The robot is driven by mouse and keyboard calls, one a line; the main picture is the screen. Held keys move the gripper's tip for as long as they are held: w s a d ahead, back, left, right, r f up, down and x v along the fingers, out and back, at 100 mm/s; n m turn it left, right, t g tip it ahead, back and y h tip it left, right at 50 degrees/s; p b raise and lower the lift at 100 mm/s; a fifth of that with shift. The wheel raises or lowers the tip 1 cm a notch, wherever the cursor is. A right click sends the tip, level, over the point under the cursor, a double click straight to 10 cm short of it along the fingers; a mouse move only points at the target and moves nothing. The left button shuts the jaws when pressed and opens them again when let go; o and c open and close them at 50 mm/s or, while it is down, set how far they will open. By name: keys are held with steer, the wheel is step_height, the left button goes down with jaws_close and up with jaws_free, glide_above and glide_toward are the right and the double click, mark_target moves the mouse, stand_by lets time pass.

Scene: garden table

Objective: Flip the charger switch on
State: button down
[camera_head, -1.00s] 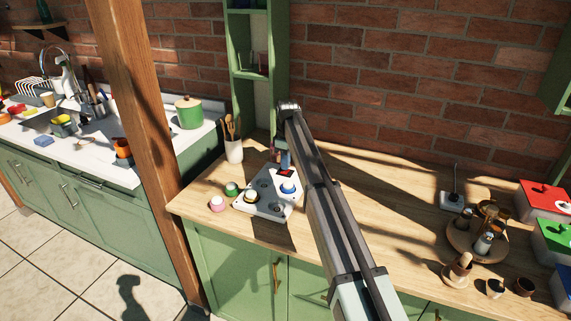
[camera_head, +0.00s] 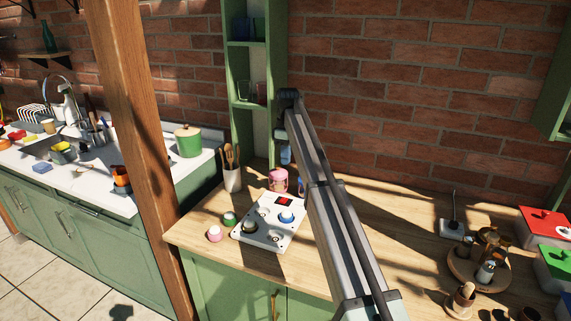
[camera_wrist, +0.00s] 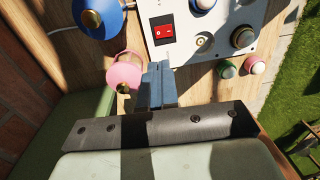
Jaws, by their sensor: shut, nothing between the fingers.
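The charger (camera_head: 262,238) is a white box on the wooden counter, with round coloured knobs or bulbs on top. Its red rocker switch (camera_head: 284,202) sits in a black frame at the far end. The switch also shows clearly in the wrist view (camera_wrist: 162,31); I cannot tell which way it is tipped. My gripper (camera_head: 286,156) is raised above and behind the far end of the charger, apart from it. In the wrist view its blue-grey fingers (camera_wrist: 159,68) are together, empty, and just below the switch in the picture.
A pink holder (camera_head: 278,180) stands behind the charger, with a blue one (camera_wrist: 96,20) near it. A pink bulb (camera_head: 214,234) and a green bulb (camera_head: 230,218) lie left of the charger. A utensil cup (camera_head: 233,180) stands farther back. A round tray (camera_head: 459,272) is right.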

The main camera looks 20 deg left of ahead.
mark_target(282, 201)
stand_by(0.3)
steer(key=shift+s+r, duration=0.1)
steer(key=shift+s, duration=0.65)
steer(key=f, duration=0.4)
steer(key=s+f, duration=0.1)
steer(key=f, duration=0.9)
steer(key=shift+s, duration=0.35)
